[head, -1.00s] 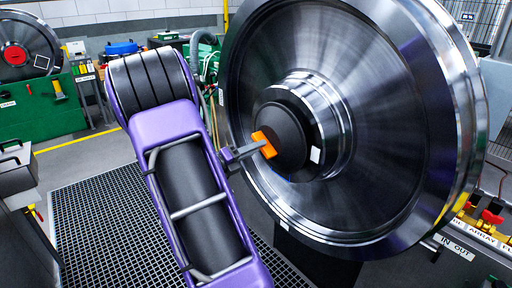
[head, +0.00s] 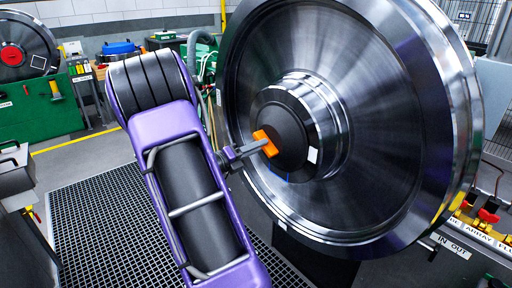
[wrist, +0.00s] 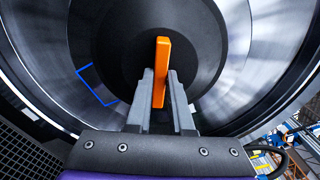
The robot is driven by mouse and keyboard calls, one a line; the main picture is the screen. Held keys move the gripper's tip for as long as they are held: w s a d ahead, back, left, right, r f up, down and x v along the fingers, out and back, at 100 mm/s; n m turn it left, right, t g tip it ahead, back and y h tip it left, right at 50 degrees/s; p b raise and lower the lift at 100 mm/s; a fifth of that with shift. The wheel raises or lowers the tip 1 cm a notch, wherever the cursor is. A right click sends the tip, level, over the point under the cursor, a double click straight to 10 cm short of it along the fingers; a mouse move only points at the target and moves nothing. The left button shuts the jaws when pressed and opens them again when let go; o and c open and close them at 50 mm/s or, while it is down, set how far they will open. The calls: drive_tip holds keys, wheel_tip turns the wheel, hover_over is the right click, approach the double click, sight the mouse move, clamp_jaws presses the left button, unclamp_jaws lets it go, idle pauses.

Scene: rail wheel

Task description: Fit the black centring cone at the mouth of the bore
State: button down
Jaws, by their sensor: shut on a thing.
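The black centring cone (head: 287,130) sits at the hub of the big steel wheel (head: 390,110), its wide face toward my arm. It covers the bore mouth, so I cannot tell how deeply it is seated. An orange grip (head: 263,142) stands out from the cone's middle. My gripper (head: 256,148) is shut on this orange grip. In the wrist view the orange grip (wrist: 161,70) stands between the two grey fingers of my gripper (wrist: 160,88), with the dark cone (wrist: 205,45) filling the space behind.
A rail with yellow and red parts and an IN/OUT label (head: 453,246) runs at the lower right. A green bench (head: 40,112) and a red-centred wheel (head: 14,54) stand at the far left. A dark floor grating (head: 100,235) lies left of my arm.

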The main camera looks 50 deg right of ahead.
drive_tip(key=shift+r, duration=0.1)
drive_tip(key=c, duration=0.8)
unclamp_jaws()
drive_tip(key=shift+o, duration=0.4)
drive_tip(key=shift+f, duration=0.2)
drive_tip(key=w+a, duration=0.2)
drive_tip(key=a, duration=1.5)
drive_tip(key=shift+a+p, duration=0.15)
drive_tip(key=shift+p, duration=0.2)
drive_tip(key=shift+r, duration=0.1)
